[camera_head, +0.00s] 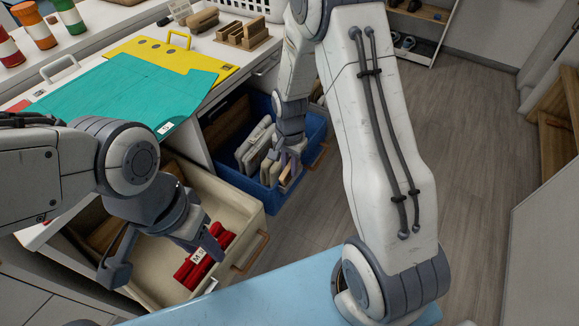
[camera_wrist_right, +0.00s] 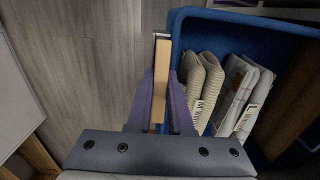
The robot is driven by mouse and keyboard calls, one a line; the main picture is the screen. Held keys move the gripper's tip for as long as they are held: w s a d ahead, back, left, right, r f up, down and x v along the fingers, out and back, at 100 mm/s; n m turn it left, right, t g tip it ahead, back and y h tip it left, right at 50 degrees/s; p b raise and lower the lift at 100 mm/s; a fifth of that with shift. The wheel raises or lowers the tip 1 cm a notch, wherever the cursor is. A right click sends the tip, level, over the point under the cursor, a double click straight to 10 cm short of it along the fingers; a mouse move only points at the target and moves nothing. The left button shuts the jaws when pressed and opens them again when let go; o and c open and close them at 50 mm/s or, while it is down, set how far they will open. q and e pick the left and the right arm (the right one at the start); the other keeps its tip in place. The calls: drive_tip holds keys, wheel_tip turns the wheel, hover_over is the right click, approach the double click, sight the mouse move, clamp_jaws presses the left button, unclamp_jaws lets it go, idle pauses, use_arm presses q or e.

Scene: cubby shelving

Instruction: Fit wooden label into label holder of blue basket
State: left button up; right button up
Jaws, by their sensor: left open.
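The blue basket (camera_head: 262,188) is pulled out below the counter; it also shows in the right wrist view (camera_wrist_right: 235,22). Folded cloths with white tags lie in it. My right gripper (camera_head: 288,168) is at the basket's front. My left gripper (camera_head: 165,258) is open and empty above the cream drawer (camera_head: 245,205).
Red rolled items (camera_head: 205,257) lie in the cream drawer. A teal mat (camera_head: 125,90), a yellow sheet (camera_head: 165,55) and a slotted wooden rack (camera_head: 242,36) are on the counter. A light blue surface (camera_head: 270,297) is in front. The floor (camera_head: 455,130) at the right is clear.

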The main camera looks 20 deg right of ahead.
sight(289, 164)
drive_tip(key=o, duration=0.3)
drive_tip(key=shift+d+f, duration=0.1)
drive_tip(key=shift+o, duration=0.2)
drive_tip(key=shift+r, duration=0.2)
wheel_tip(289, 164, up, 10)
drive_tip(key=shift+r+p, duration=0.2)
drive_tip(key=shift+p, duration=1.05)
drive_tip(key=s+a+r+n, duration=0.9)
drive_tip(key=s+a, duration=0.2)
drive_tip(key=s+a+r+n+y, duration=0.1)
drive_tip(key=s+a+n, duration=0.2)
drive_tip(key=s+n, duration=0.5)
drive_tip(key=s, duration=0.4)
drive_tip(key=shift+s+a+r+n, duration=0.15)
drive_tip(key=shift+s+r+n, duration=0.2)
drive_tip(key=shift+n, duration=0.05)
